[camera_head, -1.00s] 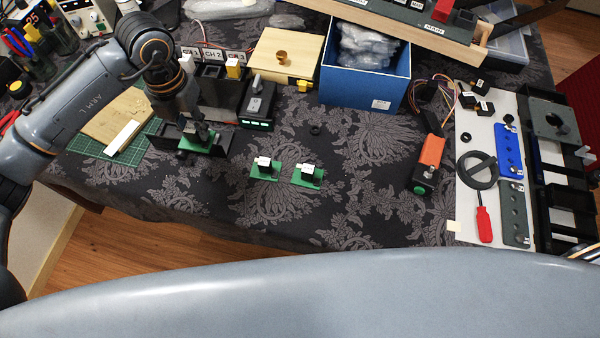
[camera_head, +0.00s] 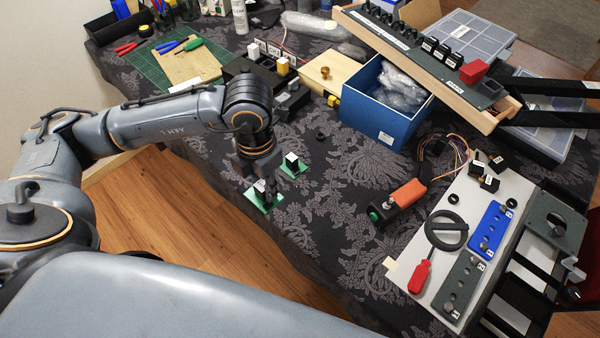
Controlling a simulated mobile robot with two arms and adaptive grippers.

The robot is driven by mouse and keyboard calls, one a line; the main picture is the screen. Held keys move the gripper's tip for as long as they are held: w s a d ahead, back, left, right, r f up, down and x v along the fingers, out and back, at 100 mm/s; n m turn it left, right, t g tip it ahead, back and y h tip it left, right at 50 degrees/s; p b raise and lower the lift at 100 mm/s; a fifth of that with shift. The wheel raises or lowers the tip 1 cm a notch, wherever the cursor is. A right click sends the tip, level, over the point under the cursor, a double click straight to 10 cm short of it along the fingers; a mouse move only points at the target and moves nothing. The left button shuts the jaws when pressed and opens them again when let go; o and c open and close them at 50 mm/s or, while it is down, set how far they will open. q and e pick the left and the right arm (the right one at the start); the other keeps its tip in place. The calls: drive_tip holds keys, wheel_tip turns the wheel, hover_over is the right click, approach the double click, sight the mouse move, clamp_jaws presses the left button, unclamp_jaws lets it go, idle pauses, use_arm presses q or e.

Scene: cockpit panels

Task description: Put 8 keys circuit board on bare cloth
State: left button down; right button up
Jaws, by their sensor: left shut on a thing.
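My left gripper (camera_head: 264,190) points down near the front table edge. It is shut on a small green circuit board (camera_head: 257,201), which is partly covered by the fingers. I cannot tell whether this board touches the dark patterned cloth (camera_head: 330,235) or hangs just above it. Another green board (camera_head: 293,168) with a white block lies on the cloth just behind and right of the gripper. The number of keys on either board is too small to read. A further board seen earlier is not visible now; my left arm covers that area. My right gripper is not in view.
An orange tool with a green button (camera_head: 400,198) lies right of the boards. A white panel (camera_head: 410,250) with parts is farther right. A blue box (camera_head: 386,118), wooden block (camera_head: 337,72) and black modules (camera_head: 290,98) stand behind. Bare cloth lies between the gripper and the orange tool.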

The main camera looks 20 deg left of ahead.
use_arm(q)
drive_tip(key=w+d+f+p, duration=0.2)
drive_tip(key=w+d+f, duration=0.1)
drive_tip(key=w+d, duration=0.15)
hover_over(316, 201)
drive_tip(key=f, duration=0.5)
drive_tip(key=shift+s+a+p, duration=0.35)
drive_tip(key=shift+s, duration=0.05)
drive_tip(key=shift+w+d+f, duration=0.25)
drive_tip(key=shift+w+f, duration=0.05)
drive_tip(key=shift+f, duration=0.25)
wheel_tip(316, 201, down, 3)
drive_tip(key=shift+w+d+f, duration=0.1)
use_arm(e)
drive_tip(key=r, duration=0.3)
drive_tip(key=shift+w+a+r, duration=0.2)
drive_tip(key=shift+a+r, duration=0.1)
use_arm(q)
drive_tip(key=shift+f, duration=0.15)
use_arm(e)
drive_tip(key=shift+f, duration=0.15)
use_arm(q)
drive_tip(key=c, duration=1.5)
unclamp_jaws()
drive_tip(key=shift+f, duration=0.1)
drive_tip(key=shift+c, duration=0.2)
drive_tip(key=o, duration=0.4)
drive_tip(key=shift+o, duration=0.2)
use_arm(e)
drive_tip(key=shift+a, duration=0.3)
